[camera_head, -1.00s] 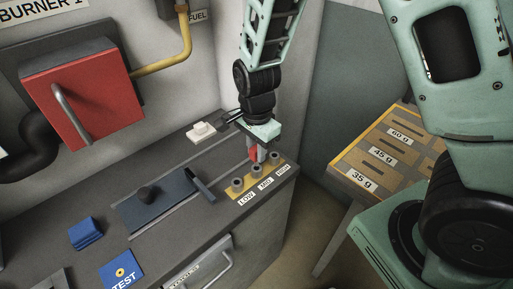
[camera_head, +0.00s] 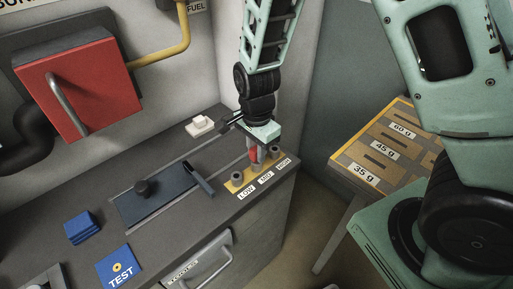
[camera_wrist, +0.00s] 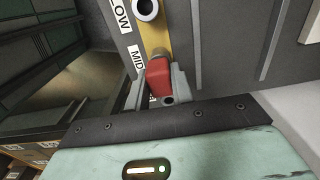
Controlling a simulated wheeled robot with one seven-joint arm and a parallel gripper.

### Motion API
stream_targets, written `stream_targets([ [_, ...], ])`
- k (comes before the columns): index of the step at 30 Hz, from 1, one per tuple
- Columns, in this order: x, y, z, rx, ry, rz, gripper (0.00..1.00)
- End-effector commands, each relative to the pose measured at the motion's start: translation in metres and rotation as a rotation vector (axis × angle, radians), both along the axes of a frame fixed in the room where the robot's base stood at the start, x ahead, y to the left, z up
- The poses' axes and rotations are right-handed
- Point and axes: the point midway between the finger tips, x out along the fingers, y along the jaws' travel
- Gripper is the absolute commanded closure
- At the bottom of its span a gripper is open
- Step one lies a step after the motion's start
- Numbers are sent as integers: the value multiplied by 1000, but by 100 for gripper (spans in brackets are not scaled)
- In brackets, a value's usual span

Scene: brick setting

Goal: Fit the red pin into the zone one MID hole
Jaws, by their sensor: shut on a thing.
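My gripper (camera_head: 256,162) is shut on the red pin (camera_head: 253,154) above the yellow hole strip at the counter's right end. The red pin (camera_wrist: 158,78) also shows between the fingers in the wrist view, over the strip beside the MID label (camera_wrist: 137,60). The LOW hole (camera_head: 237,178) is open and empty; it also shows in the wrist view (camera_wrist: 146,8). The HIGH socket (camera_head: 275,150) stands at the far end of the strip. The MID hole is hidden behind the pin and fingers. I cannot tell whether the pin's lower end is in it.
A dark plate with a black knob (camera_head: 142,187) and a dark handle (camera_head: 198,178) lie left of the strip. A white switch (camera_head: 199,126) is behind. Blue blocks (camera_head: 82,228) and a TEST card (camera_head: 116,267) lie front left. A weight rack (camera_head: 385,150) stands apart at right.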

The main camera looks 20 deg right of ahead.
Motion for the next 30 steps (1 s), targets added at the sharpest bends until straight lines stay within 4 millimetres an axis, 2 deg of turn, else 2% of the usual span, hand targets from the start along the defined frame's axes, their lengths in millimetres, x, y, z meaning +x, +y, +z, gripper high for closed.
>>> stream_targets([
  [11, 0, 0, -12, 0, 0, -1, 100],
  [12, 0, 0, -12, 0, -1, -1, 74],
  [15, 0, 0, -11, 0, -1, -1, 51],
  [20, 0, 0, -11, 0, 0, -1, 51],
  [21, 0, 0, -11, 0, 0, -1, 49],
  [23, 0, 0, -11, 0, 0, -1, 33],
  [30, 0, 0, -11, 0, 0, -1, 33],
])
